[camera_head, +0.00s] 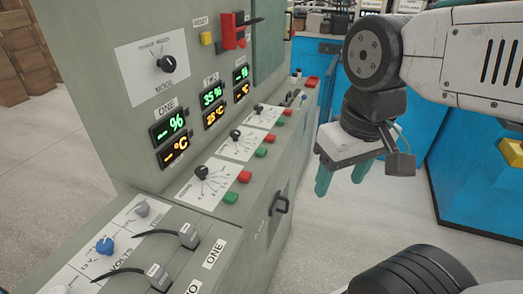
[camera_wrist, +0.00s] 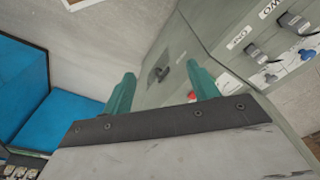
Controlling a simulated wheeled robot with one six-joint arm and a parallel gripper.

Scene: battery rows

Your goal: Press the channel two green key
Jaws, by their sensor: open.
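The grey cabinet's sloped panel carries three sets of a black dial, a red key and a green key. The middle set, in line with the display labelled TWO (camera_head: 212,96), has a green key (camera_head: 261,152) below its red key (camera_head: 270,138). The nearest set has another green key (camera_head: 230,197), and the farthest has a third green key (camera_head: 280,122). My gripper (camera_head: 340,180) is open and empty, to the right of the panel and apart from it. Its teal fingers also show in the wrist view (camera_wrist: 160,88), with a red part (camera_wrist: 192,96) beyond them.
A black door handle (camera_head: 279,203) juts from the cabinet front. Cabled plugs (camera_head: 188,235) and knobs sit on the near ledge. A red switch (camera_head: 232,30) projects above the displays. Blue benches (camera_head: 475,190) stand at the right. Bare floor lies between the cabinet and the benches.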

